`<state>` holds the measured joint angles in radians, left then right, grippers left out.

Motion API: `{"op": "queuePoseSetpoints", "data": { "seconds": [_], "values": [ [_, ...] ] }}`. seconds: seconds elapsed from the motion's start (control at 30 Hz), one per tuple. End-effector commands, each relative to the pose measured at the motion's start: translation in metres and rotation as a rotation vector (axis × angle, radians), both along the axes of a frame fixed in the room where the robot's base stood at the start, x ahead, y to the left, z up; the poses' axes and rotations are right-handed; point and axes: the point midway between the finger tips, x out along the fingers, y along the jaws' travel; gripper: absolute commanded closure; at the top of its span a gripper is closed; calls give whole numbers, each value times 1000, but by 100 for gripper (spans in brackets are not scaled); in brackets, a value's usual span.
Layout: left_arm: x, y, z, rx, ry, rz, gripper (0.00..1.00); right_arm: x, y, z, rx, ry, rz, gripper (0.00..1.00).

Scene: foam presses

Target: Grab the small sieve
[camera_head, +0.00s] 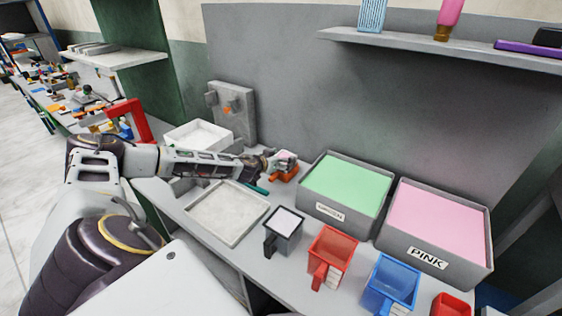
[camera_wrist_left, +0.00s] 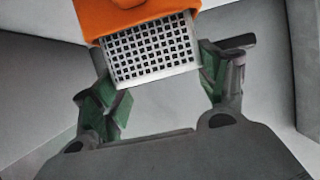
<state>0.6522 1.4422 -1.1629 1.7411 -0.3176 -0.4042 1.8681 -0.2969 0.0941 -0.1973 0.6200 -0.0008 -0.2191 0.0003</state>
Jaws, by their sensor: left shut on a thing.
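The small sieve, orange with a white square-holed grid, shows at the top of the left wrist view (camera_wrist_left: 153,50). In the head view its orange body (camera_head: 285,175) is at the back of the bench, left of the green bin. My left gripper (camera_head: 280,162) is at the sieve. In the left wrist view its green-padded fingers (camera_wrist_left: 163,72) lie on either side of the grid end, shut on the sieve. The sieve's far part is cut off by the frame edge. My right gripper is not in view.
A green-filled bin (camera_head: 305,197) and a pink-filled bin (camera_head: 476,262) stand to the right. In front are a black scoop (camera_head: 285,243), a red scoop (camera_head: 327,262) and a blue scoop (camera_head: 388,289). A shallow white tray (camera_head: 225,237) lies left of them. A wall shelf (camera_head: 430,43) hangs above.

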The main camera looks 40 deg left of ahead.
Motion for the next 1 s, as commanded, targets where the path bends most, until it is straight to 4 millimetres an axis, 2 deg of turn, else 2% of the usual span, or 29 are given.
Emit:
{"op": "queuePoseSetpoints", "data": {
  "seconds": [0.4,0.6,0.8,1.0],
  "values": [
    [0,0,49,0,-3,0,52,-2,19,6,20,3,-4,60],
    [0,0,72,0,-2,0,52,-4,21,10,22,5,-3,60],
    [0,0,86,0,-1,0,52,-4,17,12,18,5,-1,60],
    [0,0,92,1,-1,0,52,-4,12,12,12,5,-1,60]
  ]
}}
